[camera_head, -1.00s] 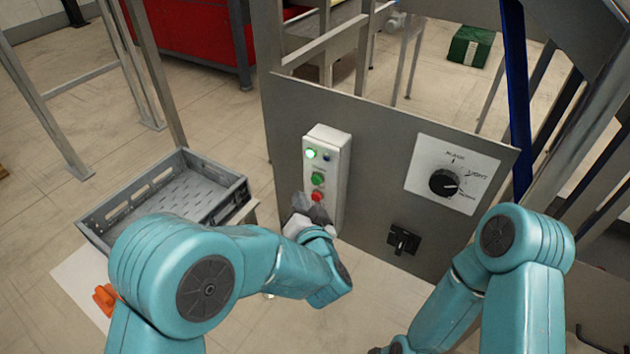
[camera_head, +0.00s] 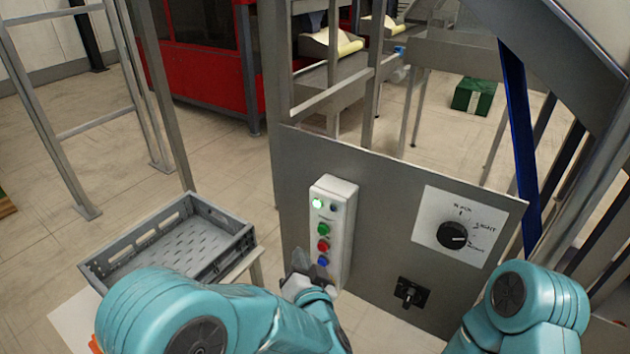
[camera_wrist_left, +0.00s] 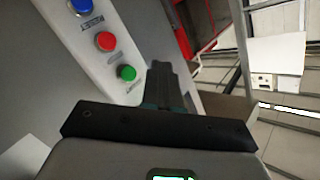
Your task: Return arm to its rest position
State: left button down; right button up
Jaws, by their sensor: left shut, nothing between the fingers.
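My left arm comes in from the lower left in the head view. Its gripper (camera_head: 300,265) is shut and empty, just left of the lower end of the white button box (camera_head: 333,215). In the left wrist view the dark closed fingers (camera_wrist_left: 166,85) show beside the green button (camera_wrist_left: 127,73), with the red button (camera_wrist_left: 105,41) and blue button (camera_wrist_left: 80,6) beyond. Whether the fingers touch the box cannot be told. My right arm (camera_head: 530,300) is at the lower right; its gripper is out of frame.
The button box is on a grey panel (camera_head: 385,190) with a rotary dial (camera_head: 452,235) and a black switch (camera_head: 409,292). A grey crate (camera_head: 110,268) stands at the left. A red machine (camera_head: 205,65) and a green box (camera_head: 473,96) are farther back. Floor between them is open.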

pick_arm(q)
jog(key=s+a+f+n+g+y+p, duration=0.1)
jog(key=a+f+g+p, duration=0.1)
jog(key=a+f, duration=0.5)
jog(key=a+f+n+g+y+p, duration=0.1)
jog(key=a+f+g+p, duration=0.15)
jog(key=a, duration=0.85)
jog(key=s+d+f+n+g+h+p, duration=0.1)
jog(key=s+f+g+h, duration=0.2)
jog(key=s+f, duration=0.4)
jog(key=s+f+n+g+h+p, duration=0.1)
jog(key=s+f+g+h, duration=0.3)
jog(key=s, duration=0.6)
jog(key=s+d+f+n+g+h, duration=0.1)
jog(key=s+d+n+g, duration=0.2)
jog(key=s, duration=0.6)
jog(key=shift+s+d+f+n+g+h, duration=0.35)
jog(key=shift+d+g, duration=0.3)
jog(key=shift+d, duration=0.55)
